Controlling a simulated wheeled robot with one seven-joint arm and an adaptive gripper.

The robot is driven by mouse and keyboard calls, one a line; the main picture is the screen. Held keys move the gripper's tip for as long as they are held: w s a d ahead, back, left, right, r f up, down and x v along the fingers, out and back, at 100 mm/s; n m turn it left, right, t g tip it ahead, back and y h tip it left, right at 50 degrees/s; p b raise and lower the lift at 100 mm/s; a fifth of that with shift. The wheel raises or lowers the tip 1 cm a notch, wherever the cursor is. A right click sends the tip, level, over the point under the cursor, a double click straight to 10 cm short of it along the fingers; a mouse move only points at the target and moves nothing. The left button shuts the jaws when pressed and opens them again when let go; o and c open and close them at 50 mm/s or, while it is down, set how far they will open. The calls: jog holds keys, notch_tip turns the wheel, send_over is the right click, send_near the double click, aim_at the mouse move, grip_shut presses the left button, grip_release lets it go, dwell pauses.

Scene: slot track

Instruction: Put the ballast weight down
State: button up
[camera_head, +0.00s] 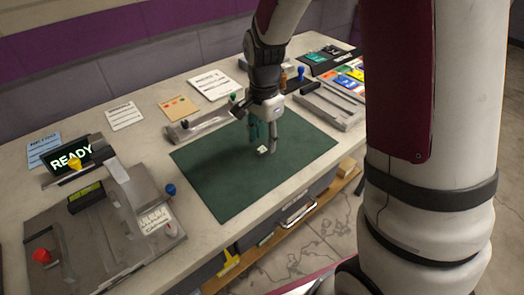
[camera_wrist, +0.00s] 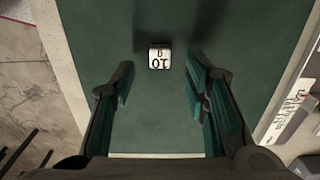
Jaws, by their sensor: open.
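The ballast weight (camera_wrist: 159,59) is a small pale block with dark lettering that looks like "10 g". It rests on the dark green mat (camera_head: 215,190), near the mat's middle. In the head view the weight (camera_head: 262,150) shows just beneath my gripper (camera_head: 272,148). In the wrist view my gripper (camera_wrist: 160,85) is open, its teal-padded fingers spread to either side. The weight lies ahead of the fingertips, between their lines, and touches neither finger. Nothing is held.
Left of the mat stands a grey device with a READY screen (camera_head: 73,157), a red knob (camera_head: 41,256) and a blue knob (camera_head: 170,190). A grey slotted track (camera_head: 200,124) lies behind the mat, another grey fixture (camera_head: 328,105) to its right. The mat around the weight is clear.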

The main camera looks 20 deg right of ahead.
jog(key=shift+f, duration=1.3)
jog(key=c, duration=0.9)
jog(key=shift+r, duration=0.15)
jog(key=shift+r, duration=0.25)
notch_tip(320, 180, up, 3)
jog(key=shift+f, duration=0.1)
jog(key=s, duration=0.5)
jog(key=s+r, duration=0.1)
jog(key=s, duration=0.4)
jog(key=s+p, duration=0.1)
jog(key=s, duration=0.5)
jog(key=shift+s+d+r, duration=0.1)
jog(key=shift+d+r, duration=0.1)
jog(key=shift+d, duration=0.05)
